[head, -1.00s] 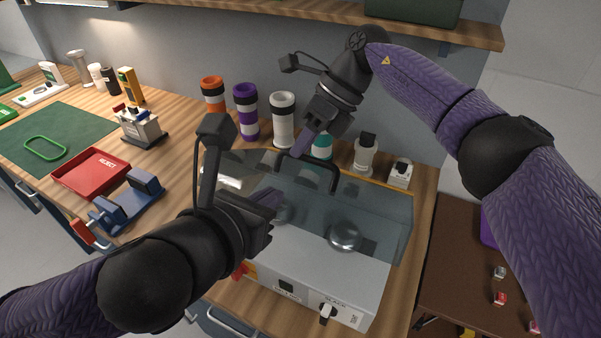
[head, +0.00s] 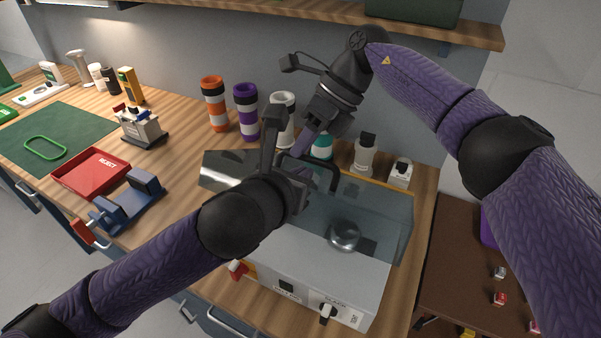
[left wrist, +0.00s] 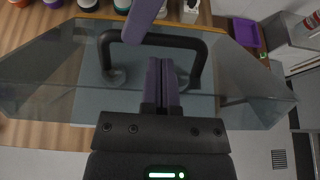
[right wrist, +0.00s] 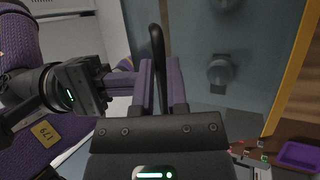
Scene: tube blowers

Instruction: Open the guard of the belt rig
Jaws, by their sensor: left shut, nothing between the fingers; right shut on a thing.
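The belt rig (head: 310,275) is a light grey box with round metal parts on top. Its see-through blue-grey guard (head: 380,225) stands over it, with a black arched handle (head: 333,172) near the far upper edge. I cannot tell how far the guard is raised. My right gripper (head: 303,148) is shut on the handle; the right wrist view shows the handle (right wrist: 156,45) between its fingers. My left gripper (left wrist: 161,66) is shut and empty beside the handle's arch in the left wrist view. In the head view its fingertips are hidden.
Several bottles and jars, including a white one (head: 365,155), stand close behind the rig. A wooden shelf (head: 300,18) is above. A red tray (head: 90,172) and a blue fixture (head: 130,205) lie to the left. A brown table (head: 475,260) is at the right.

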